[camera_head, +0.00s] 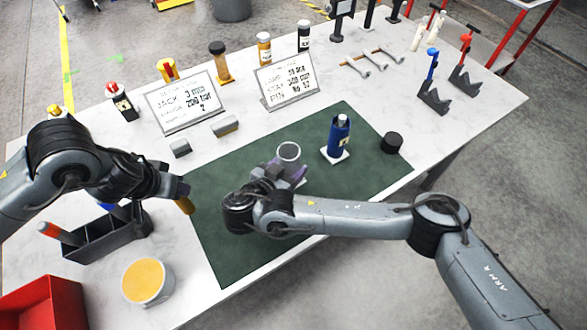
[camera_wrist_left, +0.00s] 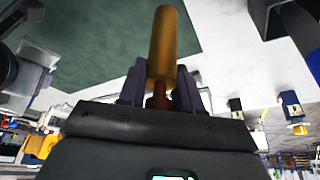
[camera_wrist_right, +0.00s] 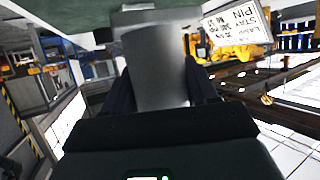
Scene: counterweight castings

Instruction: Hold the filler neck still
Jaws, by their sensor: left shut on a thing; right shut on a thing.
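The grey cylindrical piece that appears to be the filler neck (camera_head: 289,153) stands over the green mat (camera_head: 335,195), its round open top facing up. My right gripper (camera_head: 287,174) is shut on it; in the right wrist view the grey cylinder (camera_wrist_right: 160,75) sits between both fingers. I cannot tell whether its base touches the mat. My left gripper (camera_head: 181,188) is shut on an amber cylindrical tool (camera_head: 185,206), held near the mat's left edge. In the left wrist view the tool's dark red stem (camera_wrist_left: 158,95) is between the fingers. The two grippers are apart.
A blue bottle (camera_head: 339,138) on a white pad and a black puck (camera_head: 391,142) are at the mat's right. Two sign boards (camera_head: 184,101) (camera_head: 287,79) stand behind. A dark caddy (camera_head: 105,237), an orange-filled tub (camera_head: 147,283) and a red bin (camera_head: 42,305) are at the left.

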